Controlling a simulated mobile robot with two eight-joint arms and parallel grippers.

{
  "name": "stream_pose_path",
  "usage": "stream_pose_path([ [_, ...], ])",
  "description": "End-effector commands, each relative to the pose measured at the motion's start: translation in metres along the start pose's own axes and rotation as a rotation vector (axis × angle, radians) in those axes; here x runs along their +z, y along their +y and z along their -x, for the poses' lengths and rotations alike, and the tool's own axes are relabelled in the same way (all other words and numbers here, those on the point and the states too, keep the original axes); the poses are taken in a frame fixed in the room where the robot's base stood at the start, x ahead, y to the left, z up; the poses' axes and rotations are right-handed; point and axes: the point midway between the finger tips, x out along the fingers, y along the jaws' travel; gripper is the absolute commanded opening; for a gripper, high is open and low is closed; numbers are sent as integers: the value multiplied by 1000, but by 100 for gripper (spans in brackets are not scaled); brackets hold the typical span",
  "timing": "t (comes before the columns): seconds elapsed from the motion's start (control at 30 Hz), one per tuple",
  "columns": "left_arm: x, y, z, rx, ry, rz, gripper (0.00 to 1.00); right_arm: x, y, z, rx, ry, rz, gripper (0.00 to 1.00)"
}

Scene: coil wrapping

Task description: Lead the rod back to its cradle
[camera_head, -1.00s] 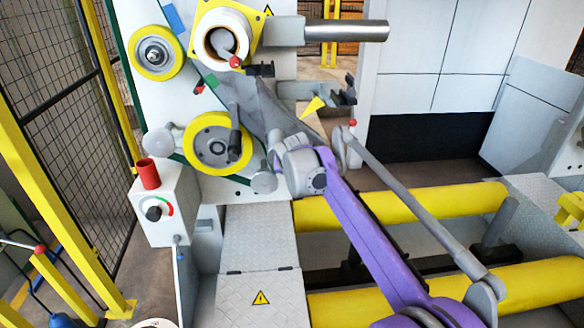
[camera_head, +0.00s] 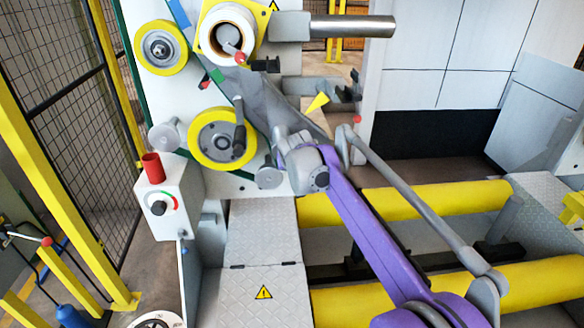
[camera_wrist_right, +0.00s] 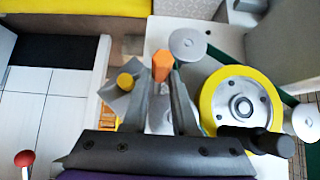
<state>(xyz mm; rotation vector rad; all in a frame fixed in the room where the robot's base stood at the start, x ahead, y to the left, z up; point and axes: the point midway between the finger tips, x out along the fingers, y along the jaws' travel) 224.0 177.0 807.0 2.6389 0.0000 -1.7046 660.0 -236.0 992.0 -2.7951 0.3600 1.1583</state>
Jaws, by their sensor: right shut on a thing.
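My right gripper (camera_wrist_right: 168,78) comes in on the purple arm and reaches up to the machine face. In the right wrist view its jaws are closed around an orange piece (camera_wrist_right: 161,66), which looks like the end of the rod. Most of the rod is hidden by the fingers. In the head view the gripper is a dark grey shape below the white coil core (camera_head: 222,40), and the grip itself is hard to see. A red ball (camera_head: 240,58) shows near its tip, beside a small black bracket (camera_head: 264,65); I cannot tell whether this bracket is the cradle. My left gripper is not in view.
Yellow wheels (camera_head: 160,50) and (camera_head: 222,140) with grey hubs stand close to the arm. A steel bar (camera_head: 352,26) juts out at the top. A yellow pointer (camera_head: 317,103) and yellow rollers (camera_head: 440,202) lie to the right. A control box (camera_head: 168,200) stands at left.

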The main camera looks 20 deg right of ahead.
Motion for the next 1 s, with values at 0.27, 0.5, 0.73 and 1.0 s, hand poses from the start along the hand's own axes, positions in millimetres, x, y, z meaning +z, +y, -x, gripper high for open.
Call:
stream_pose_path([
  [0.27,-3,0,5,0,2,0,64,0,-18,1,-2,0,1,0],
  [0.5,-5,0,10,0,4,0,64,0,-35,1,-1,0,2,0],
  [0.73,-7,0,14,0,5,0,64,0,-50,1,-1,1,1,0],
  [1.0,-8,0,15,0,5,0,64,1,-54,1,0,1,0,0],
])
